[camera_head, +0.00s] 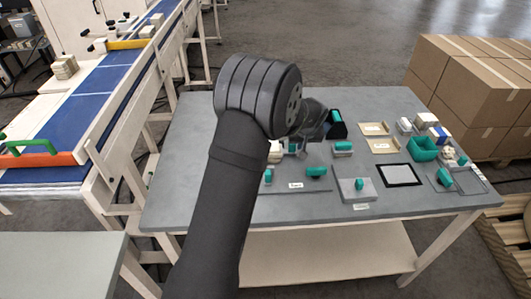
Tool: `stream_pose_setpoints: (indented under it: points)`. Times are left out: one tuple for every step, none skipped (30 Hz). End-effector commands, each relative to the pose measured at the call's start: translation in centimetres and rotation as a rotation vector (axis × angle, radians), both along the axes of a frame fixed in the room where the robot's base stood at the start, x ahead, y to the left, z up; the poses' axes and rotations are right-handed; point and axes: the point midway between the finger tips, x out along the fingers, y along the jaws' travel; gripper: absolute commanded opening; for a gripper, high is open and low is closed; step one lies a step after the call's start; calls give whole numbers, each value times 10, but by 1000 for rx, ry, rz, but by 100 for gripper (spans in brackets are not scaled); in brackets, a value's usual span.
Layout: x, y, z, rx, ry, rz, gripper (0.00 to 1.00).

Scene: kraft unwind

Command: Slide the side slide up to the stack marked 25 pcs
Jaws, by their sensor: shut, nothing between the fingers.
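My gripper (312,128) is beyond my wrist, over the back middle of the grey table; it looks shut and empty, with its fingertips mostly hidden. A flat grey plate with a small white label (295,185) lies below it in the picture. Teal handles stand on this plate, one at its right (316,171) and one at its left (268,177). A cream piece (274,152) shows beside my arm, partly covered. The label print is too small to read, so I cannot tell which part is the side slide or which stack is marked 25 pcs.
To the right on the table (420,202) are a grey block with a teal knob (360,187), a black-framed pad (399,175), tan trays (383,146) and a teal bin (423,149). A blue conveyor (85,105) runs at left. Cartons (470,90) stand behind right.

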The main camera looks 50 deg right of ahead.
Motion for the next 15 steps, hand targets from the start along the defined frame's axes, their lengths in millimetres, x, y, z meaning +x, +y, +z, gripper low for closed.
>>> stream_pose_setpoints:
  points:
    - [0,0,0,0,0,0,0]
    - [0,0,0,0,0,0,0]
    - [0,0,0,0,0,0,0]
    - [0,0,0,0,0,0,0]
    - [0,0,0,0,0,0,0]
    - [0,0,0,0,0,0,0]
    - [0,0,0,0,0,0,0]
    - [0,0,0,0,0,0,0]
    - [0,0,0,0,0,0,0]
    - [1,1,0,0,0,0,0]
    - [1,1,0,0,0,0,0]
    - [2,2,0,0,0,1,0]
    - [2,2,0,0,0,1,0]
    - [3,3,0,0,0,1,0]
    - [4,4,0,1,0,1,0]
